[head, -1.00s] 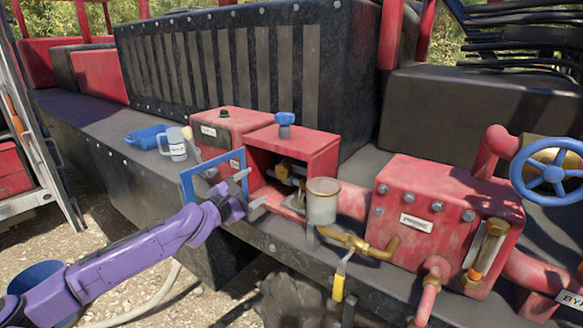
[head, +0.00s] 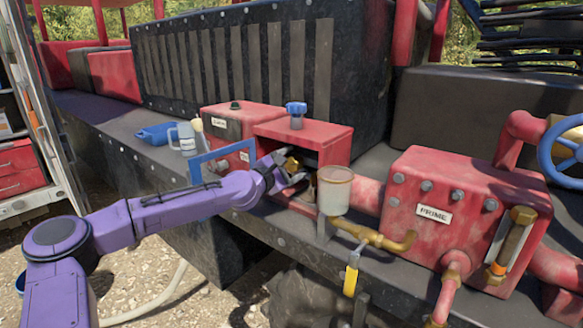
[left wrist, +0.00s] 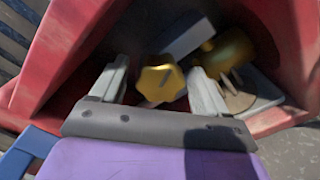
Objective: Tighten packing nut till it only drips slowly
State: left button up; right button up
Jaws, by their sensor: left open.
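The brass packing nut (left wrist: 161,78) sits inside the open red housing (head: 330,135). In the left wrist view it is a lobed yellow-brass piece between my fingers, a little beyond their tips. In the head view brass (head: 291,165) shows just past my gripper. My left gripper (head: 292,172) is open at the mouth of the housing; in the left wrist view its two grey fingers (left wrist: 157,85) stand apart on either side of the nut. A second brass part (left wrist: 228,58) lies to the right inside. Whether water drips cannot be seen. My right gripper is not in view.
A blue-framed panel (head: 212,160) stands close beside my forearm. A clear cup (head: 334,190) and a brass valve with a yellow handle (head: 350,280) are right of the housing. The red PRIME box (head: 460,205) is further right. A mug (head: 187,138) and blue tray (head: 155,134) stand left.

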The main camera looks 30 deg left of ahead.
pick_arm(q)
jog(key=shift+w+f, duration=0.1)
jog(key=c, duration=1)
jog(key=shift+c, duration=0.2)
jog(key=shift+m, duration=0.4)
jog(key=m+b, duration=0.1)
jog(key=m, duration=0.3)
jog(key=shift+f+m, duration=0.1)
jog(key=shift+m, duration=0.2)
jog(key=shift+f+m+b, duration=0.1)
jog(key=shift+m+b, duration=0.2)
jog(key=shift+m, duration=0.6)
jog(key=shift+d+f, duration=0.1)
jog(key=o, duration=1)
jog(key=shift+o, duration=0.2)
jog(key=shift+d+r, duration=0.1)
jog(key=shift+r, duration=0.1)
